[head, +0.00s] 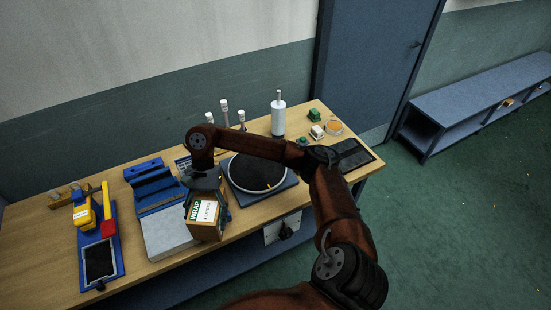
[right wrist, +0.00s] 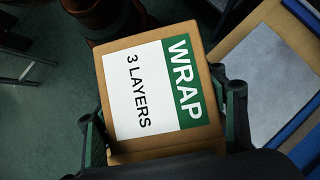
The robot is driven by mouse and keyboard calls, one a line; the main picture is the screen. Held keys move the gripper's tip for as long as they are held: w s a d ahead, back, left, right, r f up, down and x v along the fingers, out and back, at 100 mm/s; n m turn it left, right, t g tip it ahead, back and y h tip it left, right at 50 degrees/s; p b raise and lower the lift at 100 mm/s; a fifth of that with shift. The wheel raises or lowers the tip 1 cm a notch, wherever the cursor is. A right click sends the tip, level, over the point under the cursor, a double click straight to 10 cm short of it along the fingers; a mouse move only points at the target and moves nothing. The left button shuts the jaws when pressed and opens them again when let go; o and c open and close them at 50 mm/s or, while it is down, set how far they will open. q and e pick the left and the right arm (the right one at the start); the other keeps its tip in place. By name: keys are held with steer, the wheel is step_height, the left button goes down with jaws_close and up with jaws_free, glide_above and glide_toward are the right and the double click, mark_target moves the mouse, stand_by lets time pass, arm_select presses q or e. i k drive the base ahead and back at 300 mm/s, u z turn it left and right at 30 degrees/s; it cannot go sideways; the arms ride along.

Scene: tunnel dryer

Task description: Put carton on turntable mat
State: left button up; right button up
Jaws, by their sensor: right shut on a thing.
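The carton (head: 205,218) is a brown box with a white and green label reading WRAP, 3 LAYERS. My right gripper (head: 207,197) is shut on it, with a finger on either side. In the right wrist view the carton (right wrist: 160,95) fills the middle, between the fingers of the gripper (right wrist: 165,125). In the head view the carton is at the table's front edge, left of the turntable. The round black turntable mat (head: 257,172) has a pale rim and sits on a blue base; my right arm crosses in front of its back part. My left gripper is not in view.
A blue fixture with a grey plate (head: 165,236) lies left of the carton. Further left are a yellow tool (head: 84,213) and a red-headed tool (head: 108,222). A white bottle (head: 278,118) and thin posts stand behind the turntable. A dark tray (head: 351,154) lies right.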

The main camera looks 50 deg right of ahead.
mark_target(257, 167)
steer(key=z, duration=0.6)
steer(key=i, duration=1)
steer(key=z, duration=0.3)
